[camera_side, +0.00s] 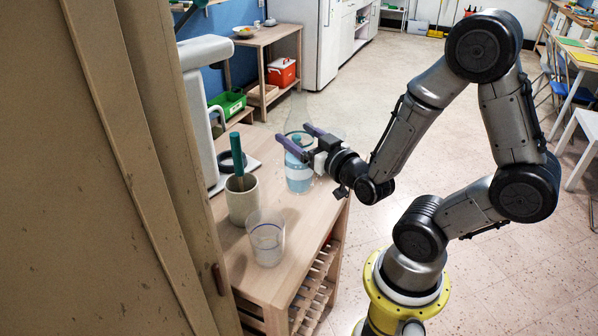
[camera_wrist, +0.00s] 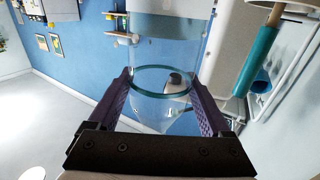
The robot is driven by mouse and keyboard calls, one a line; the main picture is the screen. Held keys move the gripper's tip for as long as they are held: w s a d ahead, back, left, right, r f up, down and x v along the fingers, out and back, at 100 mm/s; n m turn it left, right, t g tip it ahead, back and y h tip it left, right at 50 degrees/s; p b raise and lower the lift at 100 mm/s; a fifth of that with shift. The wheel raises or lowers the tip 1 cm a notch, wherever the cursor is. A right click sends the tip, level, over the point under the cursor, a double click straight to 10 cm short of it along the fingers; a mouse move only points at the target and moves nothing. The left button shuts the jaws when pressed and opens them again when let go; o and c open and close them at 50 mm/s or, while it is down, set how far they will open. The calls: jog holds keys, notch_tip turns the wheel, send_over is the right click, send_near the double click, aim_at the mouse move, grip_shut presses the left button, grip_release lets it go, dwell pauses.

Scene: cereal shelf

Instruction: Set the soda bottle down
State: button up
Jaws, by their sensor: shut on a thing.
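The soda bottle (camera_side: 299,107) is clear, with a tapering top and a teal ring, and looks upright in the side view. My gripper (camera_side: 296,140) is shut around it, one purple finger on each side. In the wrist view the clear bottle (camera_wrist: 165,108) fills the gap between the fingers of my gripper (camera_wrist: 165,92). I cannot tell whether the bottle's base touches the table.
A clear cup (camera_side: 266,243) and a beige pot (camera_side: 242,203) with a teal-handled tool (camera_side: 236,150) stand left of the bottle. A white appliance (camera_side: 202,120) stands behind the pot. A large brown panel (camera_side: 90,180) blocks the left of the side view.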

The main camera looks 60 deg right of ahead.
jog(key=shift+f, duration=2.65)
jog(key=shift+f, duration=0.15)
jog(key=o, duration=1.3)
jog(key=shift+o, duration=0.2)
